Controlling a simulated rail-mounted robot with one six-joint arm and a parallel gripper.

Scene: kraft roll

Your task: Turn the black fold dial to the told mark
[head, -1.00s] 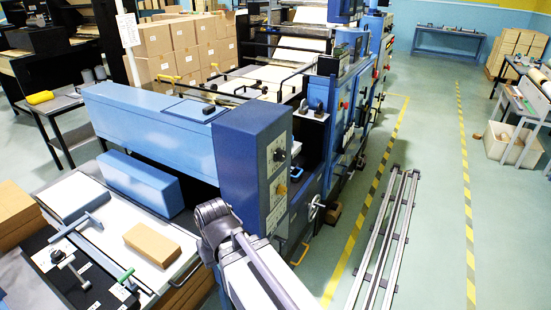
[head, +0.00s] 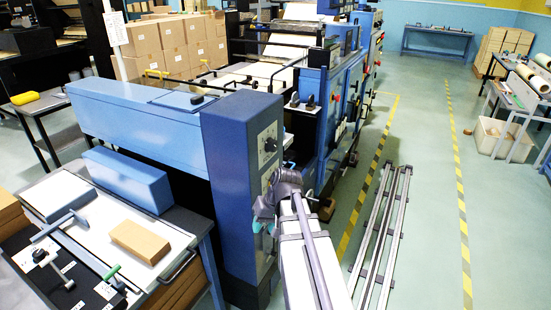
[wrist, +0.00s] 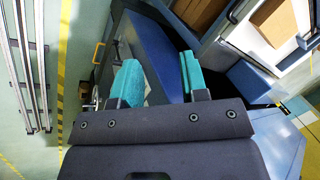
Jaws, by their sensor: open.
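A black dial (head: 270,145) sits on a pale plate high on the right face of the blue column (head: 229,165) in the head view. I cannot read its marks or pointer. The column face below it is partly hidden by my wrist. My gripper (head: 264,229) is below the dial, beside the column, and apart from the dial. In the wrist view my gripper (wrist: 161,80) shows two teal fingers spread apart with nothing between them. I cannot make out the dial in the wrist view.
The feed table (head: 85,215) on the left holds a brown block (head: 140,241), a blue block (head: 127,179) and tools. Metal rails (head: 382,235) lie on the floor to the right. The floor between the yellow-black lines is otherwise clear.

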